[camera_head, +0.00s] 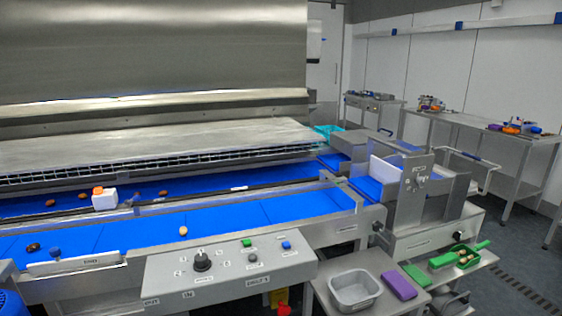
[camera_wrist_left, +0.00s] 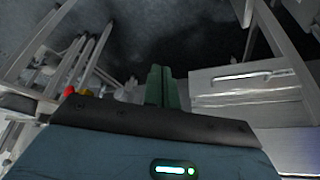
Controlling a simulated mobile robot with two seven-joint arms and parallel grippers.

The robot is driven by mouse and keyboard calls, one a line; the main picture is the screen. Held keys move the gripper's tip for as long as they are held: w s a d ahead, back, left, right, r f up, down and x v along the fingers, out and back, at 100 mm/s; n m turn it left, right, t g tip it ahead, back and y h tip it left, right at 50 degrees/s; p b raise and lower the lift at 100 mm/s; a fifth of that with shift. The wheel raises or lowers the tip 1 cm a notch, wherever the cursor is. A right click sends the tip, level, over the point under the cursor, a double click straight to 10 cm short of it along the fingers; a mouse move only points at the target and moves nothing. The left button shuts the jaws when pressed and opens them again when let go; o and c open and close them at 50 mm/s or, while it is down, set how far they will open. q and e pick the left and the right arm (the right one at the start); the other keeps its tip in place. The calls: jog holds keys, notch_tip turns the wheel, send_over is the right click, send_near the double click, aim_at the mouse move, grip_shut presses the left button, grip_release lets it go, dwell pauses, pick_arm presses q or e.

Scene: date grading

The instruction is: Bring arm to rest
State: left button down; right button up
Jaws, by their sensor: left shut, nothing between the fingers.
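My left gripper (camera_wrist_left: 162,88) shows in the left wrist view as two green fingers pressed together, with nothing between them. It hangs in open space over a dark floor, apart from any surface. Neither arm shows in the head view, and my right gripper is in no view.
A control panel (camera_head: 222,270) stands in front. A side table holds a grey tub (camera_head: 355,290) and a purple block (camera_head: 398,285). Metal frames surround the wrist.

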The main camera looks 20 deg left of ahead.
pick_arm(q)
jog(key=s+d+f+m+t+h, duration=0.1)
jog(key=s+d+f, duration=0.25)
jog(key=d, duration=0.35)
jog(key=s+d+f+m, duration=0.1)
jog(key=s+d+f, duration=0.2)
jog(key=d+f, duration=0.25)
jog(key=s+d+r+t, duration=0.1)
jog(key=d, duration=0.8)
jog(key=s+d+r+m+t+h, duration=0.1)
jog(key=s+d+t, duration=0.1)
jog(key=d, duration=0.8)
jog(key=shift+s+t+h, duration=0.2)
jog(key=shift+t+h, duration=0.1)
jog(key=shift+s+a, duration=0.1)
